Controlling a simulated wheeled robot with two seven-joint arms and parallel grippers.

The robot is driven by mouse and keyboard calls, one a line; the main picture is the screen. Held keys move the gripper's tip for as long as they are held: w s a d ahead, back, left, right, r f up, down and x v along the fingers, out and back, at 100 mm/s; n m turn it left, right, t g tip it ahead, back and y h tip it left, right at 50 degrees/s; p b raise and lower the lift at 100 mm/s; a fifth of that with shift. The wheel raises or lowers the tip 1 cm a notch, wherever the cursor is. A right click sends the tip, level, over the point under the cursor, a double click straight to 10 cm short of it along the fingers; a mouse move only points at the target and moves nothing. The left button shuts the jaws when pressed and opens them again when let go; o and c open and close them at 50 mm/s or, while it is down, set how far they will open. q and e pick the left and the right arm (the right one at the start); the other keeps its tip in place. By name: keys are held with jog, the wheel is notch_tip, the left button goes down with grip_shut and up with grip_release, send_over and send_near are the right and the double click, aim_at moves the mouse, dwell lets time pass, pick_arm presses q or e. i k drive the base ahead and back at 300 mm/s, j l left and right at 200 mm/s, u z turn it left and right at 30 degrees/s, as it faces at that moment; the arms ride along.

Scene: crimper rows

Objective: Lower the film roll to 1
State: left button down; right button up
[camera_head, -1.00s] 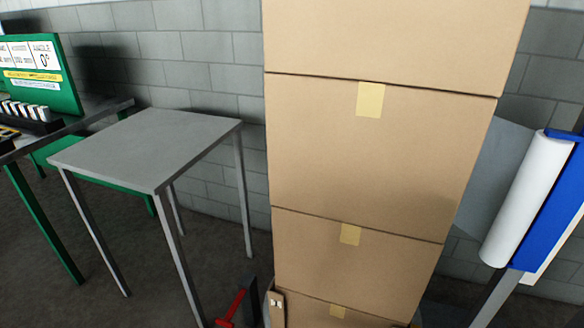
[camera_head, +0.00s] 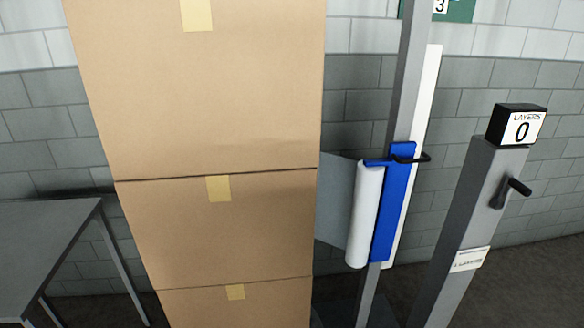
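The white film roll (camera_head: 366,215) stands upright, slightly tilted in the picture, on a blue carriage (camera_head: 394,205) with a black handle at its top. The carriage sits on a grey mast (camera_head: 414,65) with a white strip behind it. A sheet of film (camera_head: 335,200) runs from the roll to the stack of boxes. A 3 shows on a green panel (camera_head: 440,10) at the mast's top; no 1 is visible. Neither gripper is in view.
A tall stack of cardboard boxes (camera_head: 220,100) fills the left centre. A grey post (camera_head: 465,230) at right carries a box reading LAYERS 0 (camera_head: 520,126) and a black crank (camera_head: 510,192). A grey table (camera_head: 45,240) stands at left, before a block wall.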

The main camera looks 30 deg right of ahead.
aim_at(370, 174)
jog(key=z, duration=1.45)
